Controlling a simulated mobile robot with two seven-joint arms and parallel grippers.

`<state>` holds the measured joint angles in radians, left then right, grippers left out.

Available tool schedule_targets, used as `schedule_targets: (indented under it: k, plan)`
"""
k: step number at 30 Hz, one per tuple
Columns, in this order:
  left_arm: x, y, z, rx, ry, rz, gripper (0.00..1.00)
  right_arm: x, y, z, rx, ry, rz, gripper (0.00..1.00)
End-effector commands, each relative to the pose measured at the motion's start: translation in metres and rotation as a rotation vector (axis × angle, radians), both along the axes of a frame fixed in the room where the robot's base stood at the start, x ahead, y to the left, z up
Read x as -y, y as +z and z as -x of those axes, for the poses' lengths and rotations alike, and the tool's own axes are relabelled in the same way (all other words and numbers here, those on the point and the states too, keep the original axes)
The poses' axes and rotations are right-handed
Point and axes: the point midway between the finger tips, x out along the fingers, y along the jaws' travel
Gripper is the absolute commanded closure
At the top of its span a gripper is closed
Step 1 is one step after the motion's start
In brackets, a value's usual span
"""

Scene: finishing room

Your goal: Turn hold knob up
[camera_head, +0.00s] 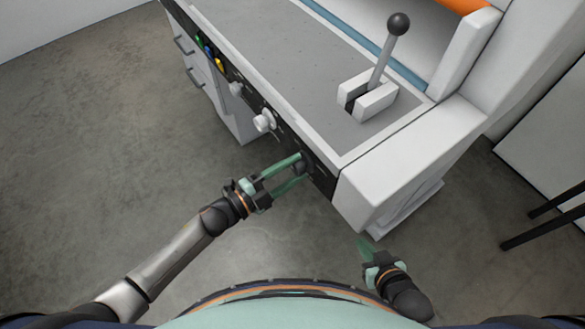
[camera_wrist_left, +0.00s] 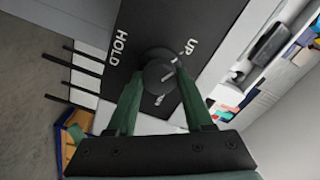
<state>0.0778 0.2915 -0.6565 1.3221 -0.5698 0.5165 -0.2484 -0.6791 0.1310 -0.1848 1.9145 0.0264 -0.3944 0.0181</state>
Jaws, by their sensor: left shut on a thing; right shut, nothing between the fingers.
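A dark round knob (camera_wrist_left: 158,72) sits on a black panel (camera_wrist_left: 135,30) in the left wrist view. White labels HOLD and UP are on the panel on either side of it; another label below is partly hidden. A short pale mark on the knob lies on its side towards UP. My left gripper (camera_head: 297,167) is shut on the knob, its green fingers on both sides of it; they also show in the left wrist view (camera_wrist_left: 158,88). My right gripper (camera_head: 364,247) is shut and empty, apart from the machine.
The panel's front also carries white knobs (camera_head: 264,121) and coloured buttons (camera_head: 205,47) further left. A lever with a black ball (camera_head: 398,24) stands on the grey machine top (camera_head: 290,65). Open floor (camera_head: 110,140) lies left. Dark legs (camera_head: 545,225) stand at right.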

Motion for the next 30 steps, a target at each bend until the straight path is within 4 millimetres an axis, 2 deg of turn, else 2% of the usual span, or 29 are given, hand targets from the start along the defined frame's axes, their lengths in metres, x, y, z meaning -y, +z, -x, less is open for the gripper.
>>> schedule_targets:
  k: [2,3,9,20,23,30]
  plan:
    - [0.0,-0.001,0.0,0.0,0.0,-0.002,1.0,0.0,0.0,0.0,0.001,0.0,0.0,1.0]
    - [0.0,-0.001,0.0,0.0,0.0,-0.002,0.44,0.0,0.0,0.0,0.001,0.0,0.0,1.0]
    - [0.0,0.0,0.0,0.0,0.0,-0.002,0.21,0.0,0.0,0.0,0.001,0.0,0.0,1.0]
    - [-0.005,-0.001,0.004,0.001,0.0,-0.002,0.19,0.0,0.0,0.0,0.001,0.0,0.0,1.0]
    - [-0.016,-0.002,0.012,-0.001,0.001,-0.005,0.19,0.0,0.0,-0.001,0.001,0.0,0.0,1.0]
    - [-0.059,-0.003,0.043,-0.003,0.0,-0.005,0.19,0.0,-0.003,-0.001,0.001,-0.001,0.0,1.0]
